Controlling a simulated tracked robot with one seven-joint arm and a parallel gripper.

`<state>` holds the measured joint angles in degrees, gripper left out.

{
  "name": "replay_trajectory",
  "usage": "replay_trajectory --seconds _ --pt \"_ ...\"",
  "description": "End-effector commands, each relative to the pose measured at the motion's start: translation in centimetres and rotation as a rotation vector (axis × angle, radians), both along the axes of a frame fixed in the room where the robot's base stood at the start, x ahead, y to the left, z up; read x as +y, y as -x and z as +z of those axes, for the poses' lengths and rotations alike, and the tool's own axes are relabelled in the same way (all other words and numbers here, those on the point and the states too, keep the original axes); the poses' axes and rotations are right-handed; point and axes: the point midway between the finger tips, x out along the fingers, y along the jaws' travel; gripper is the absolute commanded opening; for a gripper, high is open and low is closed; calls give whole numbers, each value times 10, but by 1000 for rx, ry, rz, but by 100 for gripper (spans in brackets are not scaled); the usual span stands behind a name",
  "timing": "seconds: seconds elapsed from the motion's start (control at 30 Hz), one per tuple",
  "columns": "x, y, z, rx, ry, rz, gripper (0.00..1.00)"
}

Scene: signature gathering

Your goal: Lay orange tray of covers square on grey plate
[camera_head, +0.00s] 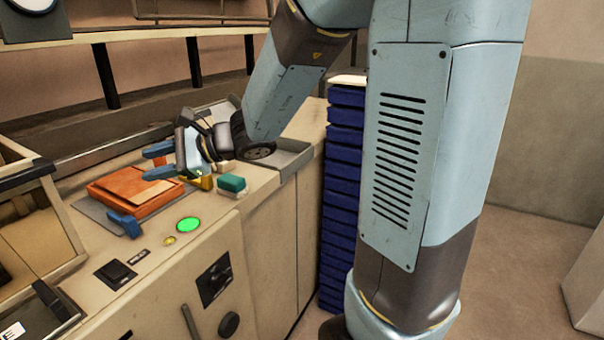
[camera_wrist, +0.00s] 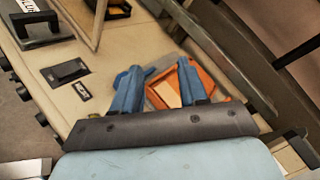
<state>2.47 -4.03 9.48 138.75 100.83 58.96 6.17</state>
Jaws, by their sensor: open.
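The orange tray (camera_head: 122,185) lies on the grey plate (camera_head: 97,213) on the counter. A strip of the plate shows along the tray's near and left sides; I cannot tell if the tray is exactly square on it. My gripper (camera_head: 158,161) is open and empty, just above the tray's far right part, apart from it as far as I can see. In the wrist view my gripper (camera_wrist: 158,74) has its two blue fingers spread, partly hiding the tray (camera_wrist: 207,80). A pale surface (camera_wrist: 169,94) shows inside the tray, possibly the covers.
A blue clamp-like block (camera_head: 125,223) stands at the plate's near edge. A lit green button (camera_head: 188,224) and a green-topped block (camera_head: 232,185) are to the right. A framed case (camera_head: 35,225) stands left. A blue drawer stack (camera_head: 342,190) stands beyond the counter's right end.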

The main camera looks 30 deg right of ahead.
Motion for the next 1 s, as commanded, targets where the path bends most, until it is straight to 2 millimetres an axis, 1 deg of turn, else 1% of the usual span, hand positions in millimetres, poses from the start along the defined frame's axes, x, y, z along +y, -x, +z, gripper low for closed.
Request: replay_trajectory --seconds 0.03,0.1,0.27,0.3,0.37,0.5,0.67,0.8,0.9,1.0 --pt "-2 16 3 -44 65 46 43" --pt "-7 37 3 -102 166 118 43" --pt "-28 81 -2 -231 407 263 43" --pt "-35 91 -4 -263 468 298 43" --pt "-47 104 -6 -309 561 346 43" --pt "-79 132 -10 -415 786 451 43" --pt "-124 158 -11 -525 1052 554 43" --pt "-166 175 -5 -604 1281 630 43" --pt "-191 184 1 -644 1421 673 43" --pt "-210 190 6 -669 1522 701 43"
